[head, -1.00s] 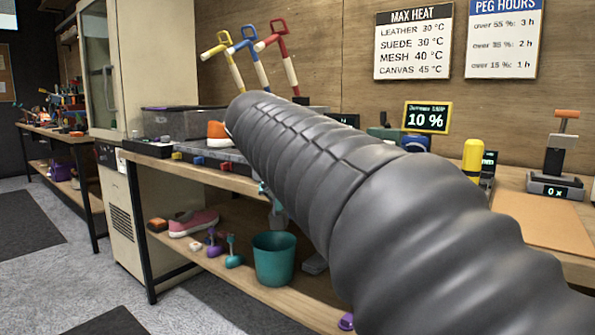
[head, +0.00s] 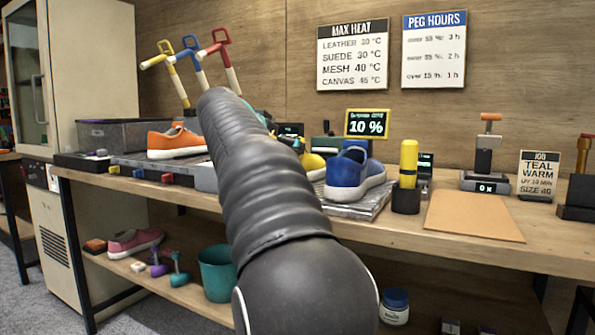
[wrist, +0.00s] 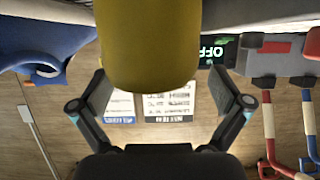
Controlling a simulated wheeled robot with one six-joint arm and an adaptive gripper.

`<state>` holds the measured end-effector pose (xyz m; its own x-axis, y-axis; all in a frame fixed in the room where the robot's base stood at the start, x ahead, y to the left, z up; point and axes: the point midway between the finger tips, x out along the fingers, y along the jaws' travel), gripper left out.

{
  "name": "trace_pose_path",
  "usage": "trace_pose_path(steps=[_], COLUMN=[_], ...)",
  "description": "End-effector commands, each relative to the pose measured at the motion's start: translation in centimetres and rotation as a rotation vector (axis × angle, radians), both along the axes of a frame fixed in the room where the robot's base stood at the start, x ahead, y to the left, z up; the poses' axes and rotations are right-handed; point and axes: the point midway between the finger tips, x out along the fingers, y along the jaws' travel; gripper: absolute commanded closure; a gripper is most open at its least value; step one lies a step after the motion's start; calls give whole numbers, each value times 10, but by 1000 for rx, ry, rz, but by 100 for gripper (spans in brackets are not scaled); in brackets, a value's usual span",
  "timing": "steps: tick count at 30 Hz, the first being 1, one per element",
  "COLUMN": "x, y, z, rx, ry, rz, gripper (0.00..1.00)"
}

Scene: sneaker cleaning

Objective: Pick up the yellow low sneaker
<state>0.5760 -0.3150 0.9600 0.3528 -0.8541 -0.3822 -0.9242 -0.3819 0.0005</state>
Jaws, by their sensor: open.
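The yellow low sneaker (head: 313,163) sits on the bench, mostly hidden behind my arm in the head view; only a small yellow part shows. In the wrist view, a smooth yellow rounded part of it (wrist: 150,45) fills the top middle, between the two spread fingers of my gripper (wrist: 161,98). The fingers are open, with visible gaps to the yellow surface on both sides. In the head view my gripper is largely hidden behind my own arm. The contact of the sneaker with the bench is hidden.
A blue sneaker (head: 354,174) stands close to the right of the yellow one on a grey slab. An orange sneaker (head: 175,141) is to the left. A yellow cylinder (head: 408,155) in a dark holder and a tan board (head: 474,216) lie further right. Colored hooked handles (head: 218,62) rise behind.

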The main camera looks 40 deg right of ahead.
Motion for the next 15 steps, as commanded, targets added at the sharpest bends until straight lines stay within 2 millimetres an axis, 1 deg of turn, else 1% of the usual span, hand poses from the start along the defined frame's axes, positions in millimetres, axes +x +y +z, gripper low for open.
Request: trace_pose_path(steps=[2, 8, 11, 15], x=[2, 5, 6, 10], y=[-7, -14, -23, -42], z=[-3, -5, -8, -12], rx=[1, 1, 2, 1], ry=[0, 0, 1, 2], rz=[-1, 0, -2, -4], gripper=[0, 0, 0, 0])
